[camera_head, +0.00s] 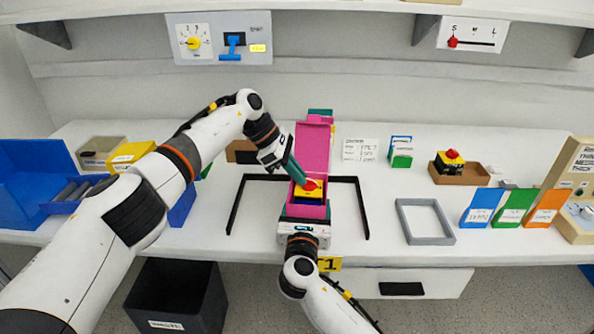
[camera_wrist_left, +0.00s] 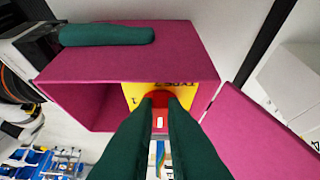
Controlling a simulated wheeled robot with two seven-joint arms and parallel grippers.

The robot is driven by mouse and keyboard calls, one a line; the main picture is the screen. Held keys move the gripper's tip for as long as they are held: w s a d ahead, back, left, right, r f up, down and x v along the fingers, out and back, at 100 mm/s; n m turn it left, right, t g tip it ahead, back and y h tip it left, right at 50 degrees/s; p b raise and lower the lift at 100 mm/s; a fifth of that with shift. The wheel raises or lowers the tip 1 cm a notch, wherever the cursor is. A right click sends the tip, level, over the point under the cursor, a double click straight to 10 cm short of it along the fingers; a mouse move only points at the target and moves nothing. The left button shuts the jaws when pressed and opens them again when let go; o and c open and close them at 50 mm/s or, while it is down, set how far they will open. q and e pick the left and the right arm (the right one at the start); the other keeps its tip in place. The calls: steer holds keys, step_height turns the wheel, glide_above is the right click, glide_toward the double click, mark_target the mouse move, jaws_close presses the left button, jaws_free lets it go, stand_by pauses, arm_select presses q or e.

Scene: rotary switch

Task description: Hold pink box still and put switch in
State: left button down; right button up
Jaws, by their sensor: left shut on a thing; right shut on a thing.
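The pink box (camera_head: 323,211) stands on the white table with its lid (camera_head: 313,148) open toward the back. The yellow switch (camera_head: 309,192) with a red knob is within the box opening; it also shows in the left wrist view (camera_wrist_left: 133,92). My left gripper (camera_head: 303,181) reaches down from the left, shut on the red knob (camera_wrist_left: 160,101). Whether the switch rests on the box floor is hidden. My right gripper (camera_head: 304,217) is shut on the box's near wall; one green finger (camera_wrist_left: 108,35) lies along that wall in the left wrist view.
Black corner brackets (camera_head: 233,210) flank the box on both sides. Another yellow-and-black switch (camera_head: 451,161) sits in a brown tray (camera_head: 458,179). A blue bin (camera_head: 35,168) stands far left.

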arm_select(q)
steer(key=c, duration=1.4)
jaws_free()
steer(key=shift+c, duration=0.2)
step_height(320, 180, up, 8)
arm_select(e)
steer(key=o, duration=1)
